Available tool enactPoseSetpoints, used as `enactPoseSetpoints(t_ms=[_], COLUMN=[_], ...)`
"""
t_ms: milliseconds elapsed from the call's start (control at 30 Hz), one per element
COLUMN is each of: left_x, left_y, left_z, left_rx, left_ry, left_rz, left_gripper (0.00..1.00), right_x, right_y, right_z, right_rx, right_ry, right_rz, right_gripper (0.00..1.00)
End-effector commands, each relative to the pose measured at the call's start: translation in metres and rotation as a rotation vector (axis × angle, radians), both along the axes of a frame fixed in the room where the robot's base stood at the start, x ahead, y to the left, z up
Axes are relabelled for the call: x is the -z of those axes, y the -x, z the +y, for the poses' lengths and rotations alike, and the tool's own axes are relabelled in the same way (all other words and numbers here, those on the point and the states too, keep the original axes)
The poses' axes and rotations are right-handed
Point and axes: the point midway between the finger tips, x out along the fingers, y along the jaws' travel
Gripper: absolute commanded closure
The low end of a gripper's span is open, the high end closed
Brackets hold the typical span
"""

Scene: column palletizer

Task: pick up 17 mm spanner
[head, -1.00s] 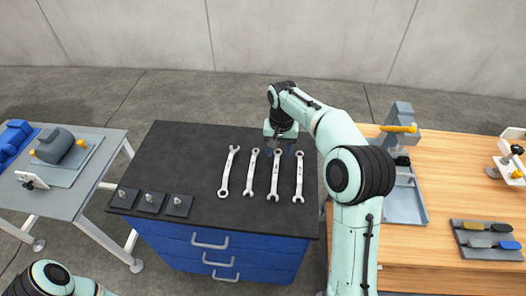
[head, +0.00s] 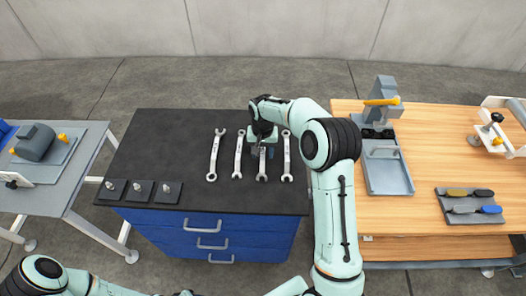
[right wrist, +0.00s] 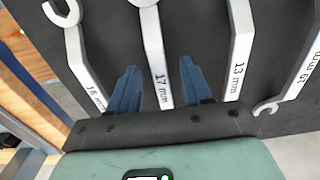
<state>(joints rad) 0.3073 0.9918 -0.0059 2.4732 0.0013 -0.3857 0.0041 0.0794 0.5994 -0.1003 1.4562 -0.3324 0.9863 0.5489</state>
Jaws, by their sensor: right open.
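The 17 mm spanner (head: 262,168) lies on the dark top of a blue drawer cabinet, third from the left in a row of silver spanners. Its upper part is hidden under my right gripper (head: 264,150) in the head view. In the right wrist view, the 17 mm spanner (right wrist: 155,72), with its label readable, runs between the two blue fingers of my open right gripper (right wrist: 160,67). The fingers stand apart on either side of its shaft, and I see no grip on it. My left gripper is out of view.
Neighbouring spanners flank it: one marked 13 mm (right wrist: 238,65) and one apparently 16 mm (right wrist: 85,65). Three dark blocks with pegs (head: 140,190) sit at the cabinet top's front left. A wooden bench (head: 425,210) with a grey tray (head: 402,180) stands right.

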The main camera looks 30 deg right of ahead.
Motion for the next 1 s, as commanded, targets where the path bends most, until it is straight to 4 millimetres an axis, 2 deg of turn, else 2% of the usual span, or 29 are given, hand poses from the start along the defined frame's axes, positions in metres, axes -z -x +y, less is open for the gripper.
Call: enactPoseSetpoints(t_ms=[133, 367, 400, 533, 867, 1000], left_x=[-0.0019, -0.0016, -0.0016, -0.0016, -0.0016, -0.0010], left_y=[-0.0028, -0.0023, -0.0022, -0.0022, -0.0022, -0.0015], left_z=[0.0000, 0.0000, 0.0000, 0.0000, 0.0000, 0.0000], left_rx=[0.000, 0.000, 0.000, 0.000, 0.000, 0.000], left_ry=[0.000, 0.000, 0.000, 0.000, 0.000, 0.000], left_rz=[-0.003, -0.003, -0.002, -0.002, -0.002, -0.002], left_gripper=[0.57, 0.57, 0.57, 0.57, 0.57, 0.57], right_x=[0.0133, 0.0154, 0.0153, 0.0151, 0.0136, 0.0061], right_y=[-0.0002, -0.0001, -0.0001, -0.0001, -0.0005, -0.0010], right_z=[-0.0007, -0.0008, -0.0008, -0.0008, -0.0007, -0.0007], right_rx=[0.000, 0.000, 0.000, 0.001, 0.001, 0.001], right_ry=[0.001, 0.001, 0.001, 0.001, 0.001, 0.001], right_rz=[0.001, -0.001, -0.001, -0.001, -0.002, -0.004], right_gripper=[0.51, 0.51, 0.58, 1.00, 1.00, 1.00])
